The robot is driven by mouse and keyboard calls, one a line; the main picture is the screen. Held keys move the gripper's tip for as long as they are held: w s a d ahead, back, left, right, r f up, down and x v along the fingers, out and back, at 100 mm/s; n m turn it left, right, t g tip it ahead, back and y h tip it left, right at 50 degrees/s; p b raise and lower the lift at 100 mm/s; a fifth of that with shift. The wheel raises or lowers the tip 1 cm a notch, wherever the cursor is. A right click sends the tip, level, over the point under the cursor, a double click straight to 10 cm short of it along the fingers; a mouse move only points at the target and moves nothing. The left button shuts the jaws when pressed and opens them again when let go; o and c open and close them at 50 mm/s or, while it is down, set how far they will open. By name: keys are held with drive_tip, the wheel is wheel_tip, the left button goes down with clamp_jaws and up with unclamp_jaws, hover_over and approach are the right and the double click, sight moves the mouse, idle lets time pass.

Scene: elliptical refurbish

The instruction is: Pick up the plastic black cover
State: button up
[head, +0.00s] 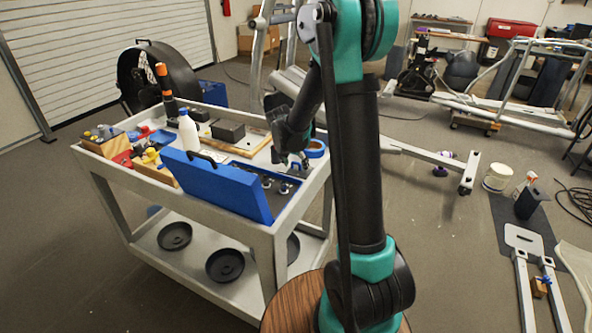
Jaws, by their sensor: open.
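A small black box-like piece (228,130) lies on the cart top, next to a wooden board; it may be the plastic black cover, but I cannot be sure. Two round black discs, one (174,236) at left and one (225,265) nearer the middle, lie on the cart's lower shelf and could also be covers. My gripper (291,163) is open and points down over the right part of the cart top, behind the open blue case. It is to the right of the black piece and apart from it. My arm hides part of the cart's right side.
The grey cart (262,232) holds a blue case (215,186) with raised lid, a white bottle (188,131), an orange-and-black tool (164,84), a blue tape roll (314,149) and a wooden box of tools (103,141). Machine frames (527,262) lie on the floor at right.

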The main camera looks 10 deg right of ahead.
clamp_jaws()
idle(0.3)
drive_tip(key=shift+r, duration=0.15)
